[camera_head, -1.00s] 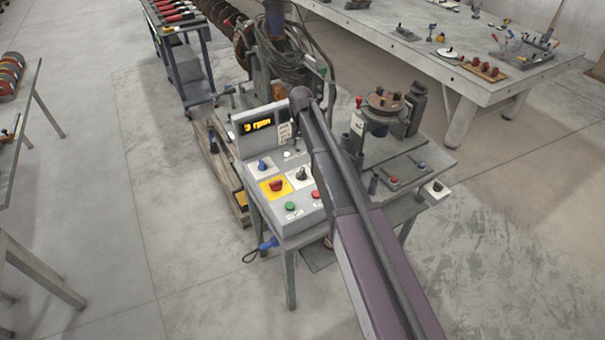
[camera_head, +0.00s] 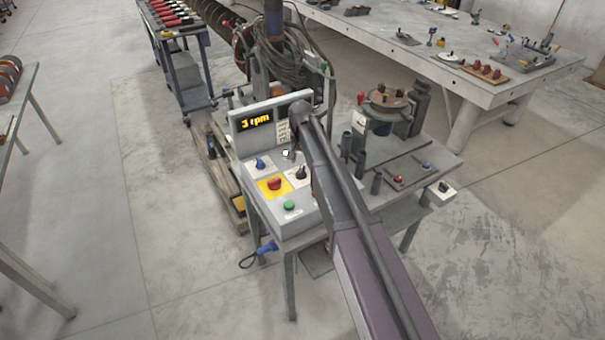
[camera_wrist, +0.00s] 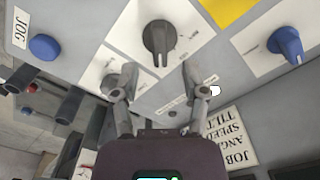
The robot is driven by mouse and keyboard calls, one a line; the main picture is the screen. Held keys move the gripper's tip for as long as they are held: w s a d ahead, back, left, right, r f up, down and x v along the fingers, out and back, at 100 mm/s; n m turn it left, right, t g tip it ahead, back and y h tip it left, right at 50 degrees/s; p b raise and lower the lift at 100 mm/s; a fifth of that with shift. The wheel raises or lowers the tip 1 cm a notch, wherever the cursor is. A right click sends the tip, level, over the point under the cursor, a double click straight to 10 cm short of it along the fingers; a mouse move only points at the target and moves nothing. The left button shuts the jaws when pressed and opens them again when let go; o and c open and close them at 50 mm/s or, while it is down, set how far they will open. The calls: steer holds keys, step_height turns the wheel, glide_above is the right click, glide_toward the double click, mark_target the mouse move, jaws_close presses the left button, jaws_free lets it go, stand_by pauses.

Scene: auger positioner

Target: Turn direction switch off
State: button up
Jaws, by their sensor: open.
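A black rotary knob (camera_wrist: 157,40) on a white plate is ahead of my fingertips in the wrist view. It also shows in the head view (camera_head: 300,173), beside the yellow plate. The print around it is too small to read, so I cannot tell for sure that it is the direction switch. My gripper (camera_wrist: 150,74) is open and empty, with one finger on either side of the space below this knob in the picture. A second dark knob (camera_wrist: 124,82) is partly hidden by the left finger. My arm hides part of the panel in the head view.
The panel also has a blue knob (camera_wrist: 287,42), a blue button labelled JOG (camera_wrist: 45,48), a red button (camera_head: 274,183) on yellow, and a green button (camera_head: 289,206). A display (camera_head: 257,120) reads 3 rpm. A chuck-like fixture (camera_head: 388,103) stands right of my arm.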

mark_target(301, 169)
steer(key=shift+f+b, duration=1.8)
steer(key=shift+f, duration=0.3)
